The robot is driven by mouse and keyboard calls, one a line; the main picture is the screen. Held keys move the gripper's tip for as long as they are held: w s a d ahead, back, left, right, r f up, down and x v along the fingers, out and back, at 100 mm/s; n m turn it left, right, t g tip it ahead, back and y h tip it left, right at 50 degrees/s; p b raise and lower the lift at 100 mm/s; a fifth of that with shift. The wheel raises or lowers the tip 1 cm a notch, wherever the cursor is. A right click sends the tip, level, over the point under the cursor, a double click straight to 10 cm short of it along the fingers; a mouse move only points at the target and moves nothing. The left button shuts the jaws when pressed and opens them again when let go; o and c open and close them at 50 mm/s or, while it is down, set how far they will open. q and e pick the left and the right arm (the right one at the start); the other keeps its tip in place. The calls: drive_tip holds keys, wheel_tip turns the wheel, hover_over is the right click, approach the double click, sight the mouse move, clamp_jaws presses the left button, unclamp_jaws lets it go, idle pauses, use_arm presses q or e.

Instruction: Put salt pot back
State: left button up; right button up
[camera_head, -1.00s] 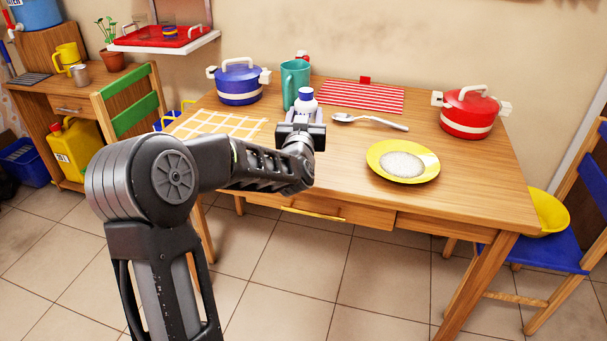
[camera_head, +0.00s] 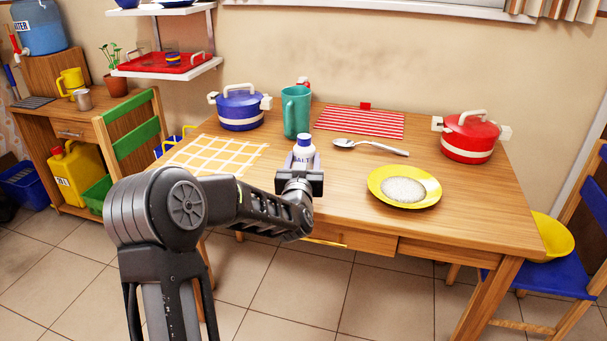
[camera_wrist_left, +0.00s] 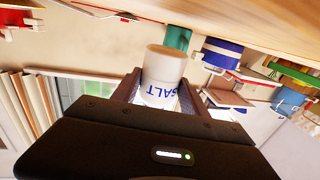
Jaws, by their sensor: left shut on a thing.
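The salt pot (camera_head: 303,150) is a small white pot with a blue top and a blue "SALT" label. My left gripper (camera_head: 300,168) is shut on it and holds it upright over the front part of the wooden table. The gripper hides its lower part, and I cannot tell its exact height over the table. In the left wrist view the salt pot (camera_wrist_left: 163,77) sits between the two fingers, with its lettering upside down. My right gripper is not in view.
A teal mug (camera_head: 296,112) and a blue pot (camera_head: 240,108) stand behind. A spoon (camera_head: 370,146), a yellow plate (camera_head: 404,187) and a red pot (camera_head: 469,138) are to the right. A wall shelf (camera_head: 165,65) holds a red tray (camera_head: 160,63). The table's (camera_head: 340,178) middle is fairly clear.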

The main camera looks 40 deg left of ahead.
use_arm(q)
drive_tip(key=shift+f+b, duration=0.3)
drive_tip(key=shift+f, duration=1.55)
drive_tip(key=shift+f, duration=0.2)
drive_tip(key=o, duration=1.5)
drive_tip(key=shift+r, duration=0.1)
drive_tip(key=shift+r, duration=0.2)
drive_tip(key=v, duration=1.2)
drive_tip(key=shift+f, duration=0.1)
